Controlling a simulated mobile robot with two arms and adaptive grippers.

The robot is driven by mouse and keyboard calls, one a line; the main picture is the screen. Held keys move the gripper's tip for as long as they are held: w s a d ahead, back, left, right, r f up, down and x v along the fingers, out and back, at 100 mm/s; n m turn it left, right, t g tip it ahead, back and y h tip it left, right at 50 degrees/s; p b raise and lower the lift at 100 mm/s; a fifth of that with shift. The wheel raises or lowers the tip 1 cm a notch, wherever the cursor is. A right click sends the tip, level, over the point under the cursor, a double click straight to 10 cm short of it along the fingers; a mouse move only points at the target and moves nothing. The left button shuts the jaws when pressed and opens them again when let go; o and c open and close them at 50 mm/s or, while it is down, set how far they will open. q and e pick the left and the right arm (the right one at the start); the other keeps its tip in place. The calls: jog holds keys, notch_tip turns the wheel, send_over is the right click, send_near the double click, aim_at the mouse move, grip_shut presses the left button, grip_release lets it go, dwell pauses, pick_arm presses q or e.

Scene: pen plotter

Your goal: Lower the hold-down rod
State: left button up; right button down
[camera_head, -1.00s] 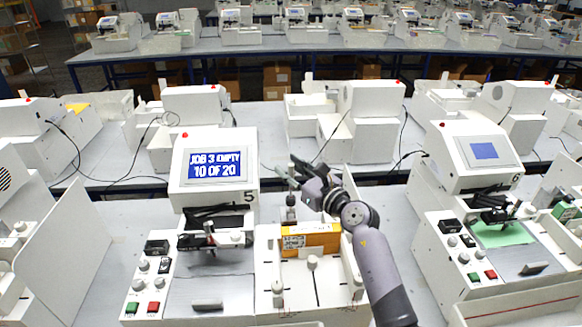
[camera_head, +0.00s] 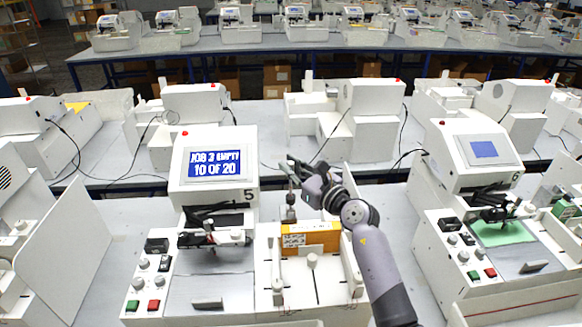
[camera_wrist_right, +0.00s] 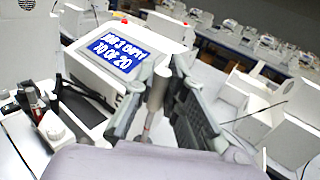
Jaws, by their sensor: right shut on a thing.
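The hold-down rod (camera_head: 290,212) is a slim grey upright piece behind the orange box, beside the machine with the blue screen. In the right wrist view the rod (camera_wrist_right: 157,92) shows as a pale bar between the two dark fingers. My right gripper (camera_head: 292,182) is at the upper part of the rod, shut on it; its fingers also show in the wrist view (camera_wrist_right: 158,112). The rod's lower end is hard to make out. My left gripper is not in view.
The machine's screen (camera_head: 214,164) reads "JOB 3 EMPTY 10 OF 20". An orange box (camera_head: 318,238) stands in the white feeder bed just in front of the rod. A second machine (camera_head: 468,160) with green paper stands at the right. Bench space shows between the machines.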

dwell(0.4)
jog(key=shift+s+f+b, duration=0.3)
jog(key=shift+s+b, duration=0.05)
jog(key=shift+b, duration=0.55)
jog(key=s+f+n+t+y+b, duration=0.3)
jog(key=s+n+y+b, duration=0.2)
jog(key=b, duration=1.7)
jog(key=shift+s, duration=1.65)
